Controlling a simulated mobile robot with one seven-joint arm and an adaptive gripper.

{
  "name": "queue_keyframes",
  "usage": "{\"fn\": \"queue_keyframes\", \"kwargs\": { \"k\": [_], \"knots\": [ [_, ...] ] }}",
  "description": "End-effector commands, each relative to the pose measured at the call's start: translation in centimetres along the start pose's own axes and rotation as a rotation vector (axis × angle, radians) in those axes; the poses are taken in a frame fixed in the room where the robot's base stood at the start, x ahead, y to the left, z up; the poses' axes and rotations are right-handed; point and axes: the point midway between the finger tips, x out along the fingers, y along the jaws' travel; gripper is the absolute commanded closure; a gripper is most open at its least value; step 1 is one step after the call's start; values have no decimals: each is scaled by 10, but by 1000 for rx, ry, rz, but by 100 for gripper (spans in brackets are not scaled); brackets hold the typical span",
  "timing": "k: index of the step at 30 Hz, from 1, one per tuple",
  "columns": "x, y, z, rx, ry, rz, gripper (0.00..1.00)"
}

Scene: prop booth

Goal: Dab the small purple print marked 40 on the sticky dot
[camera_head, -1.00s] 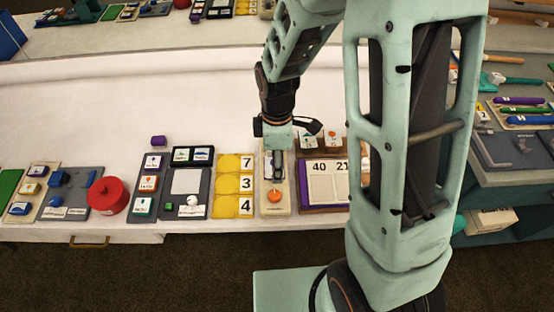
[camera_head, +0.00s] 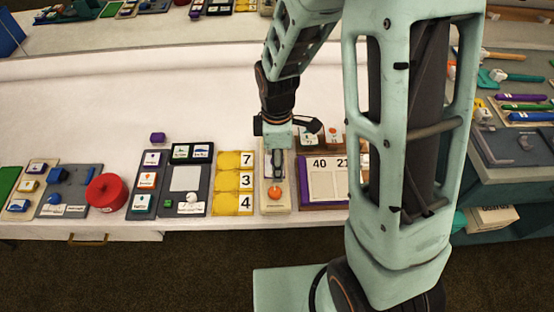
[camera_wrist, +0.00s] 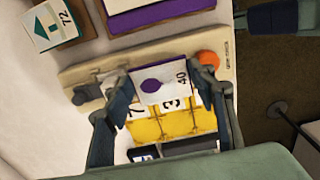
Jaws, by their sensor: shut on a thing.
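My gripper (camera_wrist: 163,88) is shut on the small print (camera_wrist: 163,84), a white card with a purple oval and the number 40, held between its two fingertips. In the head view my gripper (camera_head: 277,166) hangs above the pale board that carries the orange sticky dot (camera_head: 274,191). The dot is just nearer the front edge than the fingers. In the wrist view the dot (camera_wrist: 208,59) shows beside the right fingertip, partly covered by it.
A yellow board (camera_head: 228,204) numbered 7, 3, 4 lies just left. A purple-edged board (camera_head: 305,208) marked 40 and 21 lies just right. A red round container (camera_head: 107,193) stands further left. The white table (camera_head: 130,100) is clear behind.

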Motion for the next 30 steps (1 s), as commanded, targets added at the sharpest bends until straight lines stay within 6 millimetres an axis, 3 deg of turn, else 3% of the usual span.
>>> {"fn": "queue_keyframes", "kwargs": {
  "k": [30],
  "knots": [
    [9, 0, 0, 0, 0, 0, 60]
  ]
}}
